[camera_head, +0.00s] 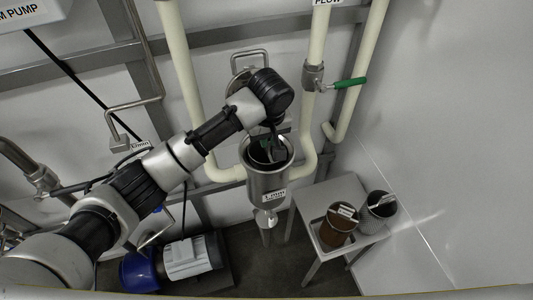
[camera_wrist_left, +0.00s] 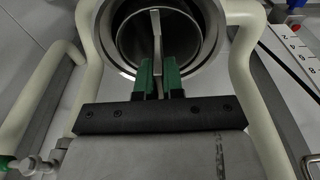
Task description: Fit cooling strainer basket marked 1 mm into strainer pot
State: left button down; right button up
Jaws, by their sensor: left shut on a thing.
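The strainer pot (camera_head: 266,183) is an open steel cylinder on the pipework in the middle of the head view, with a white label on its front. My left gripper (camera_head: 270,150) is over the pot's mouth. In the left wrist view its green fingers (camera_wrist_left: 158,72) are shut on a flat grey bar, the handle of a strainer basket (camera_wrist_left: 156,40). An inner ring below the handle shows inside the pot's rim (camera_wrist_left: 108,62). How deep the basket sits, and its marking, I cannot tell. My right gripper is not in view.
A small steel table (camera_head: 306,206) at the lower right holds a brown basket (camera_head: 336,232) and a grey mesh basket (camera_head: 379,214), both with labelled handles. Cream pipes flank the pot. A green-handled valve (camera_head: 350,83) is at upper right. A blue and grey pump (camera_head: 190,260) stands below left.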

aim_at(267, 155)
pick_arm(q)
jog(key=shift+f, duration=3.5)
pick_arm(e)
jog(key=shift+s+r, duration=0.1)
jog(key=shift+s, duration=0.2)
pick_arm(q)
jog(key=shift+f, duration=0.1)
jog(key=c, duration=1.2)
grip_release()
jog(key=shift+c, duration=0.2)
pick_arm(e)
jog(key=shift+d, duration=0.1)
pick_arm(q)
jog(key=r, duration=0.4)
jog(key=s+r, duration=0.1)
jog(key=r, duration=0.7)
jog(key=shift+s+d, duration=0.3)
jog(key=shift+s, duration=0.05)
